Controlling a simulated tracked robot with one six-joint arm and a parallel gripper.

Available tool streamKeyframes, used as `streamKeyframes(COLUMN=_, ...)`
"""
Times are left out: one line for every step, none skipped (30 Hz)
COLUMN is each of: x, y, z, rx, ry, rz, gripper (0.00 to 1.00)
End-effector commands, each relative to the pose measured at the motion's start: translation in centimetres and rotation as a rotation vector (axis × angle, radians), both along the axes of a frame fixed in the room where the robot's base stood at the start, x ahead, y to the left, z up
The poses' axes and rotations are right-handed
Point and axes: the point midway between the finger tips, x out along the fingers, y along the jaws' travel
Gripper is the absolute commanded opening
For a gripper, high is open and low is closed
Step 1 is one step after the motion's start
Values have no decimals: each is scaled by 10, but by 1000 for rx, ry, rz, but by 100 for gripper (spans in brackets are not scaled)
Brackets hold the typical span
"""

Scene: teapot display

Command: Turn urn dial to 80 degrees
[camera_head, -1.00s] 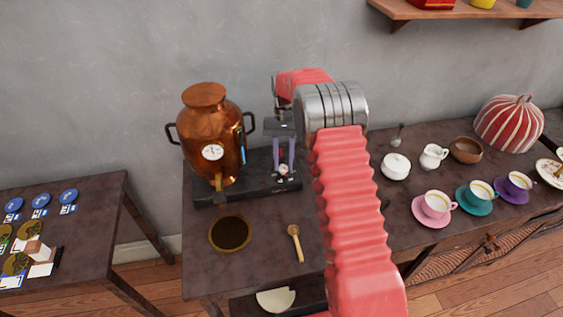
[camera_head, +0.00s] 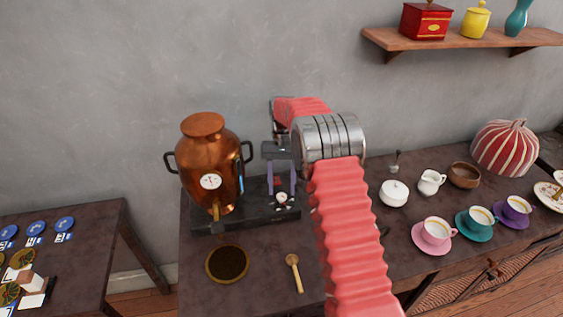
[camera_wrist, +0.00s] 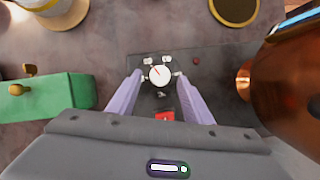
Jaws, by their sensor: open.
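The copper urn (camera_head: 212,147) stands on a dark base (camera_head: 243,213), with a round white gauge (camera_head: 210,181) on its front. A small white dial (camera_head: 281,197) is on the base to the urn's right. In the wrist view the dial (camera_wrist: 160,76) has a red pointer angled to the upper left, with small white labels around it. My gripper (camera_head: 281,193) points down over the dial. In the wrist view its two purple fingers (camera_wrist: 159,74) are apart, one on each side of the dial. I cannot tell whether they touch it.
The urn (camera_wrist: 293,85) is close on the right in the wrist view; a green box (camera_wrist: 45,97) is on the left. A round dark mat (camera_head: 228,263) and wooden spoon (camera_head: 294,273) lie in front.

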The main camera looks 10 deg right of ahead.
Motion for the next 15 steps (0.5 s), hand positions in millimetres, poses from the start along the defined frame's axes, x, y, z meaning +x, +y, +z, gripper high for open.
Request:
streamKeyframes(x=3, y=-1, z=6, rx=0, ry=-3, rz=0, gripper=46)
streamKeyframes(x=5, y=-1, z=10, rx=0, ry=-4, rz=0, gripper=46)
streamKeyframes(x=7, y=-2, z=16, rx=-1, ry=-2, rz=0, gripper=46)
streamKeyframes(x=9, y=-2, z=20, rx=0, ry=-4, rz=0, gripper=46)
streamKeyframes(x=11, y=-3, z=24, rx=0, ry=-3, rz=0, gripper=46)
streamKeyframes(x=13, y=-4, z=30, rx=0, ry=-4, rz=0, gripper=46)
streamKeyframes(x=15, y=-4, z=34, rx=0, ry=-3, rz=0, gripper=46)
streamKeyframes(x=16, y=-4, z=39, rx=0, ry=-3, rz=0, gripper=46)
streamKeyframes(x=18, y=-5, z=44, rx=-1, ry=-3, rz=0, gripper=46)
streamKeyframes(x=20, y=-5, z=47, rx=-1, ry=-3, rz=0, gripper=46)
streamKeyframes(x=22, y=-6, z=51, rx=0, ry=-3, rz=0, gripper=46)
streamKeyframes(x=24, y=-6, z=56, rx=-1, ry=-3, rz=0, gripper=46)
streamKeyframes(x=25, y=-7, z=59, rx=-1, ry=-3, rz=0, gripper=46)
streamKeyframes(x=26, y=-7, z=63, rx=-1, ry=-3, rz=0, gripper=46)
streamKeyframes(x=28, y=-8, z=67, rx=-1, ry=-2, rz=0, gripper=46)
